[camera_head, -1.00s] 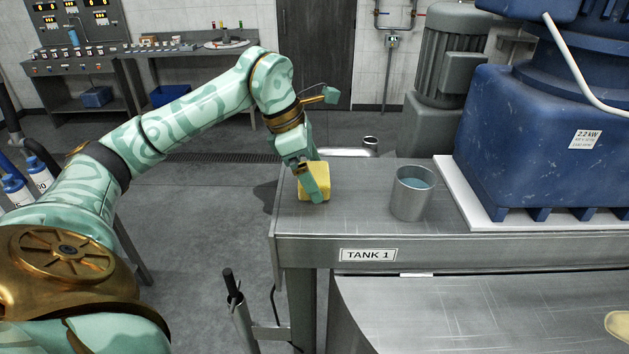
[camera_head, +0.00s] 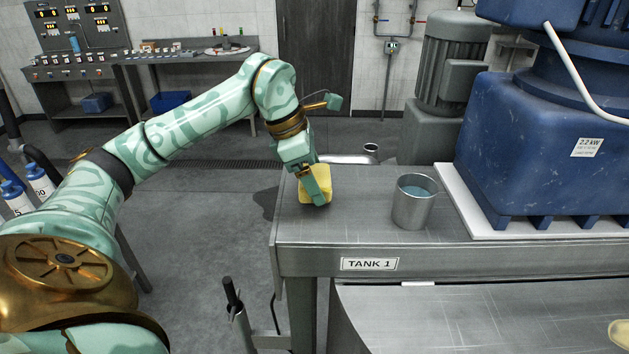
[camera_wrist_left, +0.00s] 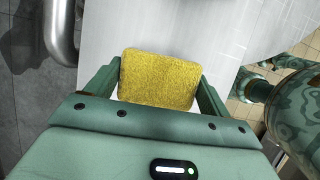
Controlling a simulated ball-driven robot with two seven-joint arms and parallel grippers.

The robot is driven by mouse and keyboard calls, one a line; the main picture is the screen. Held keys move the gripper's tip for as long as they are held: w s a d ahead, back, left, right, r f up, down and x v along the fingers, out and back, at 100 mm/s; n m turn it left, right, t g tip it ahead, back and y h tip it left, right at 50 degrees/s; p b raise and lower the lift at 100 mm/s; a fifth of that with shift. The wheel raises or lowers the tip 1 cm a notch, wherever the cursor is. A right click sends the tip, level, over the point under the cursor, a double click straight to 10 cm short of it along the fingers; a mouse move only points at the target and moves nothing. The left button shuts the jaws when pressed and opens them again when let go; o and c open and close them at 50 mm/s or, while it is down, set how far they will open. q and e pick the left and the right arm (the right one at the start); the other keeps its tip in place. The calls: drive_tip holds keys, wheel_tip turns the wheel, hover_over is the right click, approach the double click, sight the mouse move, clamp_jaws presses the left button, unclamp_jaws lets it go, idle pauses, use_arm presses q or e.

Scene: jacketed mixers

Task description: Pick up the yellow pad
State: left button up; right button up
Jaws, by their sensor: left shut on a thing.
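The yellow pad (camera_head: 325,186) is at the left end of the metal bench top, partly hidden behind a finger of my left gripper (camera_head: 314,190). In the left wrist view the pad (camera_wrist_left: 160,78) sits between the two fingers of my left gripper (camera_wrist_left: 160,90), which touch it on both sides. The gripper is shut on the pad. I cannot tell clearly whether the pad's underside is clear of the bench. My right gripper is not in view.
A metal cup (camera_head: 413,202) with bluish liquid stands to the right of the pad on the bench (camera_head: 360,225). Further right is a big blue motor housing (camera_head: 540,150) on a white plate. A "TANK 1" label (camera_head: 369,264) is on the bench's front edge.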

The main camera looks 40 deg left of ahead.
use_arm(q)
wheel_tip(320, 180, up, 2)
drive_tip(key=shift+r, duration=0.1)
drive_tip(key=s+d+r, duration=0.6)
drive_tip(key=s+r, duration=0.3)
drive_tip(key=s, duration=0.3)
drive_tip(key=shift+s+r, duration=0.25)
drive_tip(key=shift+s, duration=0.1)
drive_tip(key=shift+o, duration=0.4)
